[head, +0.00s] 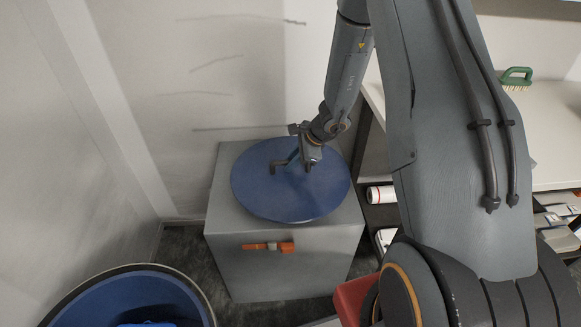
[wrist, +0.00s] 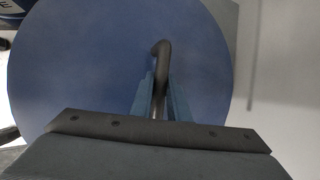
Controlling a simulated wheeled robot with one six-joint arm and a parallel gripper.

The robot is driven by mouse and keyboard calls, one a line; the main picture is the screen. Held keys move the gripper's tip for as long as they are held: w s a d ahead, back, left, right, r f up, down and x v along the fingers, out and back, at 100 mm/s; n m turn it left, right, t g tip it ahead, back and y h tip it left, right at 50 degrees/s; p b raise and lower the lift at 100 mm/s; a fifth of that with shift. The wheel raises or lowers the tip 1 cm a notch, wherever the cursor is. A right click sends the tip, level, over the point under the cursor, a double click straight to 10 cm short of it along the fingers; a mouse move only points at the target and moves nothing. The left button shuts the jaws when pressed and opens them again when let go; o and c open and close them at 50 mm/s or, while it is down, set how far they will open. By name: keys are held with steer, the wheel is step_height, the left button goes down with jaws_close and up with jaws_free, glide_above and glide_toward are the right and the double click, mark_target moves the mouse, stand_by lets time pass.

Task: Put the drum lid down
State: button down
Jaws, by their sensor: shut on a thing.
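The drum lid (head: 260,195) is a round blue disc with a dark bar handle (head: 279,165). In the head view it lies flat over the top of a grey box-shaped stand, its left and right edges close to the stand's edges. I cannot tell whether it touches the top. My gripper (head: 308,163) is above the lid's middle, shut on the handle. In the wrist view the blue lid (wrist: 80,70) fills much of the picture, and my gripper (wrist: 160,95) has its fingers on both sides of the handle (wrist: 162,50).
An open drum (head: 195,290) with blue inside stands at the lower left. A white bench (head: 550,150) with a green-handled brush (head: 517,78) is at the right. Walls are close behind and left.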

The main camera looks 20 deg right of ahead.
steer(key=shift+w+f, duration=0.1)
steer(key=shift+f, duration=0.85)
steer(key=shift+f, duration=0.1)
steer(key=c, duration=1.7)
jaws_free()
